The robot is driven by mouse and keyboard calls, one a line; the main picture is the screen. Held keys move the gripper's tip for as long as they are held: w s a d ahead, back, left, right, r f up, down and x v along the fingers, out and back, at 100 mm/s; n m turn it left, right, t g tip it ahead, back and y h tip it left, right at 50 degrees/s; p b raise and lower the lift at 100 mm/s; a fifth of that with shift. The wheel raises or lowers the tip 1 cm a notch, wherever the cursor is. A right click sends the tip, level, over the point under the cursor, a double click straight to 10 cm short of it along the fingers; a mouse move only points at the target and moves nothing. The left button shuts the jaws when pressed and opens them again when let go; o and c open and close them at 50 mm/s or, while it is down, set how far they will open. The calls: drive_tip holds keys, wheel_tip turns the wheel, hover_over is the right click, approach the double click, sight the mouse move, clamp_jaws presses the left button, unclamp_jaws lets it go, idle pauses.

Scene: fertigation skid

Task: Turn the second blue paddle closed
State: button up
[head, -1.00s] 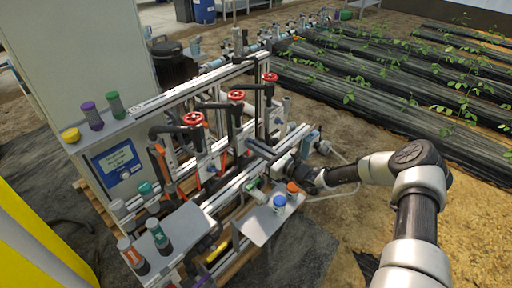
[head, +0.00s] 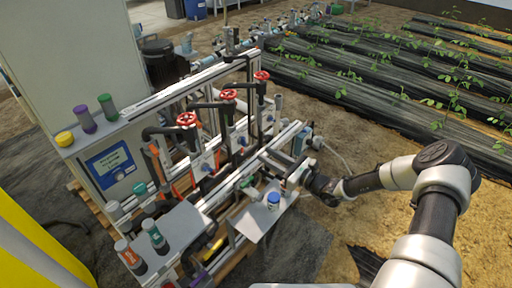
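Three small blue paddles sit on the skid's valve row below the red handwheels: a near one (head: 206,168), the second, middle one (head: 242,140), and a far one (head: 270,118). They are too small to read their exact angles. My gripper (head: 290,178) is over the right side of the skid, to the right of and in front of the middle paddle, apart from it. Its fingers are small and blend with the rails behind, so their opening is unclear.
Red handwheels (head: 228,95) stand above the row. More bottles stand on the left shelf (head: 180,232). Bare soil is open at the right.

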drive_tip(key=v, duration=0.8)
drive_tip(key=shift+p, duration=0.4)
drive_tip(key=shift+s, duration=0.1)
drive_tip(key=s+a+r+n+g+h, duration=0.4)
drive_tip(key=s+r+n+g, duration=0.7)
drive_tip(key=s+r+n, duration=0.25)
drive_tip(key=s+d+r+n+t+h, duration=0.35)
drive_tip(key=s+r+n+h, duration=0.2)
drive_tip(key=s+r, duration=0.35)
drive_tip(key=s+d+r+n+t+h, duration=0.2)
drive_tip(key=s+d+r+n+h, duration=0.35)
drive_tip(key=s+r, duration=0.35)
wheel_tip(320, 180, up, 20)
drive_tip(key=n+p, duration=0.1)
drive_tip(key=p, duration=1.7)
drive_tip(key=shift+w+y+p, duration=0.4)
drive_tip(key=shift+w, duration=0.1)
drive_tip(key=shift+r, duration=0.15)
